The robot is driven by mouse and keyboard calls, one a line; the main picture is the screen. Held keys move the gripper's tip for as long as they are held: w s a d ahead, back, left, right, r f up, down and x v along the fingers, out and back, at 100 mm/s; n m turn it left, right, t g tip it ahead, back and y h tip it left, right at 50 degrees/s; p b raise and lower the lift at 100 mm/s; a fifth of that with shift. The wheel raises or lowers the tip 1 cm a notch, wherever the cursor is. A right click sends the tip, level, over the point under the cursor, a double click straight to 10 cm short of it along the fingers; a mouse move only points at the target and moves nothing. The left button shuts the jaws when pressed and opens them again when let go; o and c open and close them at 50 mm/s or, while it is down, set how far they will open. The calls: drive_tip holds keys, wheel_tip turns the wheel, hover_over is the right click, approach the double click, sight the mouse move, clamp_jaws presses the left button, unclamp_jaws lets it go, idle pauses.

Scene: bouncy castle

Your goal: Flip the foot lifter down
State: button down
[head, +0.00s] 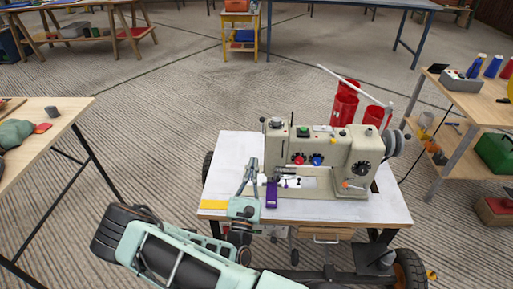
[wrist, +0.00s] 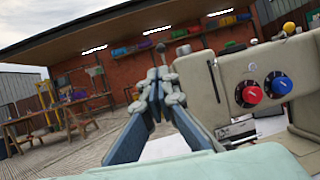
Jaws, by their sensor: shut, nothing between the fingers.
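A beige sewing machine (head: 330,150) stands on a white-topped wheeled table (head: 235,150); its head end with red and blue dials also fills the right of the wrist view (wrist: 235,75). My gripper (head: 252,165) is just left of the machine's head, pointing toward the back of the table. In the wrist view its fingers (wrist: 158,72) meet at the tips, shut and empty, with the machine's head close on their right. Whether they touch the machine I cannot tell. The foot lifter is not clearly visible; the needle area (wrist: 237,130) is small and partly hidden.
A purple block (head: 271,195) lies in front of the needle area, and a yellow strip (head: 213,204) is at the table's left front corner. Red cylinders (head: 344,103) stand behind the machine. Workbenches stand left (head: 75,110) and right (head: 475,110), with open floor between.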

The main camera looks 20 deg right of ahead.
sight(262, 122)
drive_tip(key=b+x, duration=0.2)
drive_tip(key=x, duration=1.1)
drive_tip(key=shift+d+b, duration=0.15)
drive_tip(key=shift+b, duration=0.15)
drive_tip(key=shift+w+r+g+p, duration=0.15)
drive_tip(key=shift+r+g+p, duration=0.15)
drive_tip(key=shift+p, duration=0.6)
drive_tip(key=shift+f, duration=0.1)
